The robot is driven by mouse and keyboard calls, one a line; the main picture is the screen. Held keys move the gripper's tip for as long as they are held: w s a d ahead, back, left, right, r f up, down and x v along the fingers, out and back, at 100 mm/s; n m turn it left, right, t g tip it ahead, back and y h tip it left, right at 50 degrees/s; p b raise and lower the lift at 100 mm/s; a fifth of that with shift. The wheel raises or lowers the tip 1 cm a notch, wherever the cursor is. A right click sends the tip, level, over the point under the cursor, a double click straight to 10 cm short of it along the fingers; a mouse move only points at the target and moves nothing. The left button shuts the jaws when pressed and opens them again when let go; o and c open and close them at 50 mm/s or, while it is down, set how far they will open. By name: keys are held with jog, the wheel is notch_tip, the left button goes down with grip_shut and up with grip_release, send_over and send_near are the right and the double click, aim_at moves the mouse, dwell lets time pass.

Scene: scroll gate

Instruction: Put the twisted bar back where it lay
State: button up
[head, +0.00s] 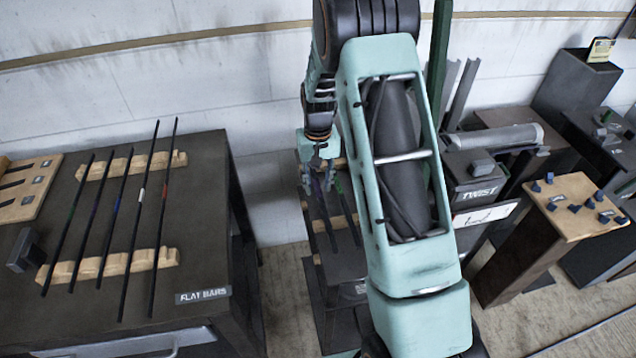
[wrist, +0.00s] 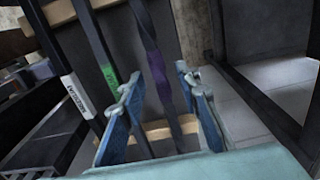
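The twisted bar (wrist: 157,68) is dark with a purple band and shows a twist in the wrist view. It lies lengthwise across two pale wooden rests (wrist: 158,131), beside two straight dark bars. My gripper (wrist: 159,78) is open, with a blue finger on each side of the twisted bar and a visible gap to it. I cannot tell how far above the bar the fingertips are. In the head view my gripper (head: 319,160) is over a low dark stand (head: 340,265) behind my arm. The bars there are small and partly hidden.
One neighbouring bar has a green band (wrist: 110,78), the other a white label (wrist: 76,92). The flat bars table (head: 205,250) stands left with several bars on wooden racks. A box marked TWIST (head: 475,190) and a wooden-topped stand (head: 570,190) are right.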

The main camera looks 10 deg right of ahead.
jog(key=shift+s, duration=0.1)
notch_tip(320, 180, up, 12)
dwell(0.5)
dwell(0.4)
